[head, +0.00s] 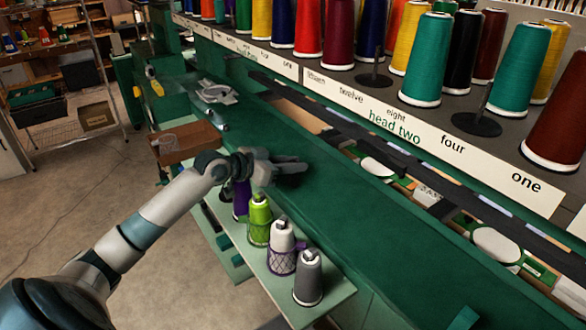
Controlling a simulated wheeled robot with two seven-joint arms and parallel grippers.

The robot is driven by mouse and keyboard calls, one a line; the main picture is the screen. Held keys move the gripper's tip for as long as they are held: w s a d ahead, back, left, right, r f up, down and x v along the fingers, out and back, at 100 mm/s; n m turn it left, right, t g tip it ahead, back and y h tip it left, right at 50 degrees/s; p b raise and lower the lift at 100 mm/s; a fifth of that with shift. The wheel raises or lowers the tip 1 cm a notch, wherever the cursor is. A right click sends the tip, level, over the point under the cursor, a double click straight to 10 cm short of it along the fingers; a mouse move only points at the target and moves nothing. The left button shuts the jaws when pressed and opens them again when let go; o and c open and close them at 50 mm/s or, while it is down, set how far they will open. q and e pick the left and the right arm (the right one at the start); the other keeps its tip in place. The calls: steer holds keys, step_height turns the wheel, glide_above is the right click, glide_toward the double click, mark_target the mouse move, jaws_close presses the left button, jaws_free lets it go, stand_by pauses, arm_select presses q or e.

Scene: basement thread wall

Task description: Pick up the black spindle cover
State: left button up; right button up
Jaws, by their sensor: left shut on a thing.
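My left gripper (298,167) reaches in from the left over the green machine table and is shut on a small dark thing. The fingers hide much of it. It looks like the black spindle cover (290,180), but its full shape and whether it touches the table cannot be told. My right gripper is not in view.
Below my left arm, a pale green shelf (322,302) carries purple, lime (258,220), white (282,247) and grey (308,277) cones. A rack of coloured thread cones stands above right, with two black round spindle bases (477,124). A brown box (186,143) lies beyond the arm.

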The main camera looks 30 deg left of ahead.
arm_select(q)
step_height(320, 180, up, 4)
steer(key=shift+f+b, duration=0.25)
steer(key=shift+b, duration=0.5)
steer(key=s+d+r+b, duration=0.2)
steer(key=s+d+r, duration=0.2)
steer(key=d, duration=0.7)
steer(key=shift+r, duration=1.4)
steer(key=shift+w+r, duration=0.1)
